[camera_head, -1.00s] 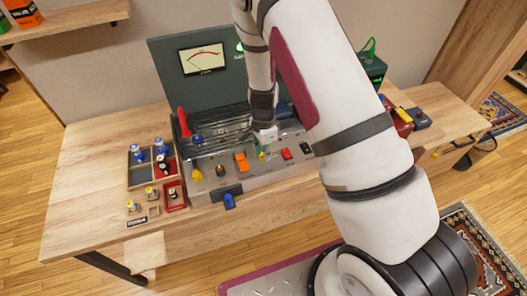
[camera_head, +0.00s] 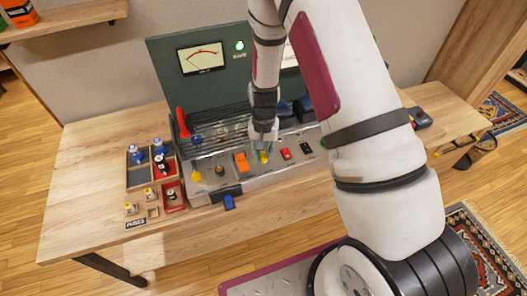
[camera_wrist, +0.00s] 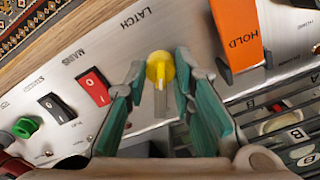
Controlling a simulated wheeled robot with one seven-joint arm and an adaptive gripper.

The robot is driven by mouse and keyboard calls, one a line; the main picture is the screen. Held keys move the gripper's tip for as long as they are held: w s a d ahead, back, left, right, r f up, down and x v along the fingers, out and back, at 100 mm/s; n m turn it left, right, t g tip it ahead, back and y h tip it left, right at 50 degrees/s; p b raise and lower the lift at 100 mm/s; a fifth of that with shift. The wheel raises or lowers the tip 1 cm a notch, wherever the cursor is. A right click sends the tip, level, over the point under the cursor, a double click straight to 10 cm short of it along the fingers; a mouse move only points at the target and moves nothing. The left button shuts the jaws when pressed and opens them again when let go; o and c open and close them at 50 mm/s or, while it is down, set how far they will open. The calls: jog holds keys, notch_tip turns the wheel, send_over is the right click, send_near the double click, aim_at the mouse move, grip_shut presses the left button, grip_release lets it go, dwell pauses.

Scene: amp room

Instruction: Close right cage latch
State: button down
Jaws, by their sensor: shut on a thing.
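The right latch is a yellow round knob (camera_head: 263,157) on the sloped metal front panel, to the right of the orange HOLD piece. In the wrist view the knob (camera_wrist: 160,68) sits near the printed word LATCH, with a raised ridge across its face. My gripper (camera_head: 263,149) is over it from above, with one green finger on each side. In the wrist view the gripper (camera_wrist: 157,80) has its fingertips closed in about the knob; exact contact is hard to see. The barred cage (camera_head: 218,138) lies behind the panel. A second yellow knob (camera_head: 197,176) is at the panel's left.
The orange HOLD piece (camera_wrist: 238,35) stands close beside the knob. A red rocker (camera_wrist: 93,85), a black rocker (camera_wrist: 57,108) and a green button (camera_wrist: 25,127) are on the other side. A red handle (camera_head: 183,122) stands at the cage's left.

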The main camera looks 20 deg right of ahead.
aim_at(263, 154)
jog(key=n, duration=0.5)
jog(key=shift+w+a, duration=0.1)
jog(key=shift+w, duration=0.05)
jog(key=shift+n, duration=0.4)
jog(key=c, duration=1.3)
grip_release()
jog(key=shift+c, duration=0.2)
jog(key=shift+r, duration=0.1)
notch_tip(263, 154, up, 12)
